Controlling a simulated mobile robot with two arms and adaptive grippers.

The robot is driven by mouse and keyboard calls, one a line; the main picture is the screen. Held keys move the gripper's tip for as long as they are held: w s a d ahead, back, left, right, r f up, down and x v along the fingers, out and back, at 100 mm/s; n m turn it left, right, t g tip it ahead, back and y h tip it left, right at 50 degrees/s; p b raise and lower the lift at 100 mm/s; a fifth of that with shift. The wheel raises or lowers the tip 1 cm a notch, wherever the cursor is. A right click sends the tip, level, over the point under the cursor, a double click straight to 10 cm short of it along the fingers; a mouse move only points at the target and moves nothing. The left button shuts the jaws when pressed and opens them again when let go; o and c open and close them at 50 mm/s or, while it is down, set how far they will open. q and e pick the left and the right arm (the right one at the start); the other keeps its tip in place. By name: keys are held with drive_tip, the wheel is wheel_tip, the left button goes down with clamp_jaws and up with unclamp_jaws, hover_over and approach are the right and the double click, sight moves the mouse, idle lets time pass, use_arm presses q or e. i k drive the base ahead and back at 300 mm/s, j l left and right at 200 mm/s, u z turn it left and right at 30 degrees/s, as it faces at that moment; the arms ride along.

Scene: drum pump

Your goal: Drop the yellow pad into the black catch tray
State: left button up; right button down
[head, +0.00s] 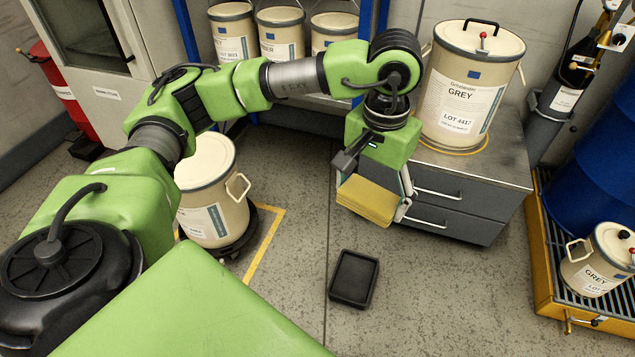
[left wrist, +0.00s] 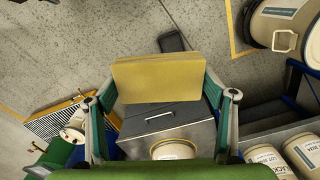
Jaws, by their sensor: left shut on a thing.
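The yellow pad (head: 367,200) is a flat rectangular block held in my left gripper (head: 372,190), in front of the grey drawer cabinet in the head view. In the left wrist view the pad (left wrist: 158,78) sits between the two fingers of my left gripper (left wrist: 162,92), which is shut on it. The black catch tray (head: 353,279) is a small rectangular tray lying on the floor, below the pad in the head view. In the left wrist view the tray (left wrist: 172,41) shows just beyond the pad's edge, partly hidden by it. My right gripper is in neither view.
A grey drawer cabinet (head: 455,204) with a large cream drum (head: 470,85) on top stands beside my left gripper. A cream drum (head: 207,190) stands on a dolly at left. A yellow-edged spill pallet (head: 548,270) is at right. Floor around the tray is clear.

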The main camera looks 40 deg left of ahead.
sight(351, 278)
drive_tip(key=u, duration=0.75)
drive_tip(key=i+l, duration=0.1)
drive_tip(key=i, duration=0.2)
